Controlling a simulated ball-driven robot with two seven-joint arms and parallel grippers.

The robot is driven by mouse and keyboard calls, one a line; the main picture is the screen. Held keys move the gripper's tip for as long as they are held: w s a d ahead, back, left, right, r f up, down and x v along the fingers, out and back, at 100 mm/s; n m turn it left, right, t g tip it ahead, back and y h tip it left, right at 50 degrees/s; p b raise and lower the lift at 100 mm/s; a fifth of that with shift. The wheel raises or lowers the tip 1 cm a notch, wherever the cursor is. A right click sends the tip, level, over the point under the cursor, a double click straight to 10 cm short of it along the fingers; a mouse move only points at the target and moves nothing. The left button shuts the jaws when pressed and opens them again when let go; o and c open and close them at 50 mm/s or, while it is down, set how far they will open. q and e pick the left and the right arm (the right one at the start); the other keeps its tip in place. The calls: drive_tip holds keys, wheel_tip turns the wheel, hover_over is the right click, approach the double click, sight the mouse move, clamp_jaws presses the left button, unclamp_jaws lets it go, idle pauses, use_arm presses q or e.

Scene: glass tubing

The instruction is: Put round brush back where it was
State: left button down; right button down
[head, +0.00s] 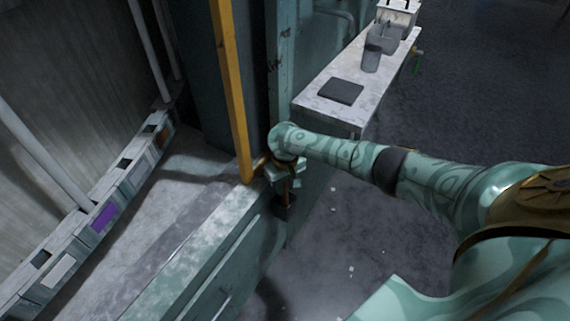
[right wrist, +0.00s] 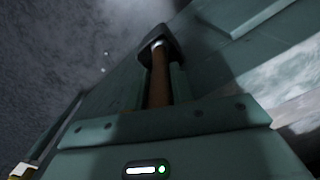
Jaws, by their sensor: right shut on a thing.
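The round brush has a brown handle (head: 287,189) with a dark, blocky end (head: 284,211) at the bottom. My right gripper (head: 284,177) is shut on the handle, beside the end of the teal bench and just right of the yellow post. In the right wrist view the brown handle (right wrist: 158,78) runs away from the jaws (right wrist: 160,112) to the dark end (right wrist: 157,43), with a pale ring between. Whether the dark end touches the bench side, or is a holder, I cannot tell. My left gripper is not in view.
The teal bench has a worn pale top (head: 165,220), with a row of socket boxes (head: 96,222) along the wall. A yellow post (head: 233,95) stands close to my gripper. Open floor lies right.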

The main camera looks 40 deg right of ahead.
drive_tip(key=c, duration=1.2)
unclamp_jaws()
wheel_tip(320, 180, up, 12)
drive_tip(key=p, duration=0.7)
drive_tip(key=shift+r, duration=0.15)
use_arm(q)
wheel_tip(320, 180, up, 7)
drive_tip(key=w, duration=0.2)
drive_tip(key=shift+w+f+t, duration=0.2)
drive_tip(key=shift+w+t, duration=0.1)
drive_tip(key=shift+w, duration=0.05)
